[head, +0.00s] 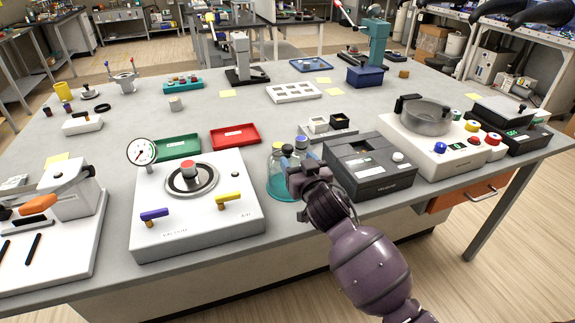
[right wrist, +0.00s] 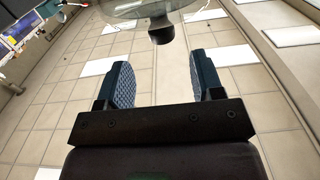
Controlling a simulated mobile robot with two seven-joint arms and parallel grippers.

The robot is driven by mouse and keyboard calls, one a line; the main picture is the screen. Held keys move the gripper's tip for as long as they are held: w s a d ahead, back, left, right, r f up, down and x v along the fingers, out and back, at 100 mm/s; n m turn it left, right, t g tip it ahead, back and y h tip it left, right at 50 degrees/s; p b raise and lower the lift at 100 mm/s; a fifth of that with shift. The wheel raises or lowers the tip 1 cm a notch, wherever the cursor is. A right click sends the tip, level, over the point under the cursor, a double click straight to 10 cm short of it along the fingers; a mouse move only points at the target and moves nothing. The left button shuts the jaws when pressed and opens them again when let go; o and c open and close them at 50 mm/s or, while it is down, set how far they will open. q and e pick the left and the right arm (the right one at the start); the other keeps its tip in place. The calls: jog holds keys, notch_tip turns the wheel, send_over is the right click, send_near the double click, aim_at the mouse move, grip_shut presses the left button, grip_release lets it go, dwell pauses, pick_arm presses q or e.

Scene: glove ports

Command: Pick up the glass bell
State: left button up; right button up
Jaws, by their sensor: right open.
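The glass bell (head: 276,185) is a clear, teal-tinted dome near the front edge of the bench, partly hidden behind my right gripper (head: 294,163). In the right wrist view, the lower rim of the view's top edge shows part of the glass bell (right wrist: 125,10) with its dark knob (right wrist: 161,30). The fingers of my right gripper (right wrist: 164,78) are apart and empty. The knob appears just beyond the fingertips, roughly centred across the gap. I cannot tell whether anything touches. My left gripper is not in view.
A white box with a dial gauge (head: 142,152) stands left of the bell. A dark grey device (head: 370,165) stands close on the right. Green (head: 178,147) and red (head: 235,137) trays lie behind. Bare bench (head: 210,120) shows farther back.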

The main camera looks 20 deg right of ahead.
aim_at(289, 151)
jog(key=shift+w+a+f, duration=0.1)
jog(key=shift+w+a, duration=0.05)
jog(key=shift+w, duration=1.65)
jog(key=shift+w+a, duration=0.15)
jog(key=shift+w, duration=1.65)
grip_shut()
